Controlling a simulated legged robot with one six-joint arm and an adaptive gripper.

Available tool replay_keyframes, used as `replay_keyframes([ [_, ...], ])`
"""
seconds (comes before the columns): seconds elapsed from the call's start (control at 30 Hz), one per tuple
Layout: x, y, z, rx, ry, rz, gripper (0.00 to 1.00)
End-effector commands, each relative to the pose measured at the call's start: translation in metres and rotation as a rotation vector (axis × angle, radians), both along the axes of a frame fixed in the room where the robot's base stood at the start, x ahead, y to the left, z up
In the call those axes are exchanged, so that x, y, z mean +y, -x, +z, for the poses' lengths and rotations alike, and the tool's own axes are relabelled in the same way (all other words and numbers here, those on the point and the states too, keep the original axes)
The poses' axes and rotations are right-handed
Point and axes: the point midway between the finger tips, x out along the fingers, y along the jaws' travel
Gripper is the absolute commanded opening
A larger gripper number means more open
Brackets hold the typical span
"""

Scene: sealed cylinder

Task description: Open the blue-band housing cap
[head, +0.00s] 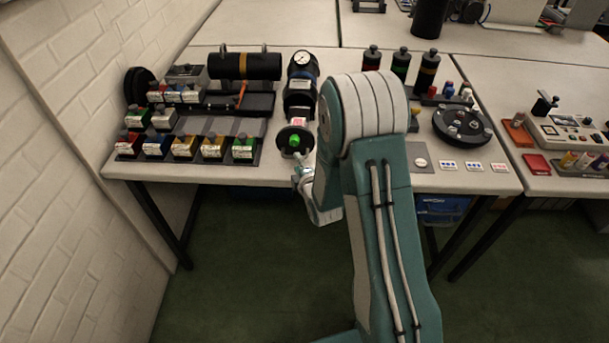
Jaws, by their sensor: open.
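The black cylindrical housing (300,100) lies on the table, pointing towards me, with a round gauge on its far part. A bluish band (301,73) goes around it. At its near end is a dark round cap (284,137) with a bright green knob in its middle. My gripper (304,163) is small in the view, just below and right of the cap, at the table's front edge. It is open; my arm partly hides it, and I cannot tell whether it touches the cap. My arm also hides the area right of the housing.
Small labelled boxes (184,146) stand in rows on the left. A black horizontal cylinder (246,66) lies behind them. Dark bottles (400,64) and a round black tray (462,127) are right of my arm. A brick wall (75,110) bounds the left. Green floor in front is open.

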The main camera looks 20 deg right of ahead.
Motion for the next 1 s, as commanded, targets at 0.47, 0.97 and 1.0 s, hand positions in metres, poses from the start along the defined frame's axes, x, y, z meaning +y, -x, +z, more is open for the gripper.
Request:
replay_keyframes([
  [0.47,-0.005,0.077,0.015,0.004,0.002,0.002,0.51],
  [0.97,-0.005,0.079,0.015,0.003,0.002,0.002,0.51],
  [1.0,-0.005,0.079,0.015,0.003,0.002,0.002,0.51],
])
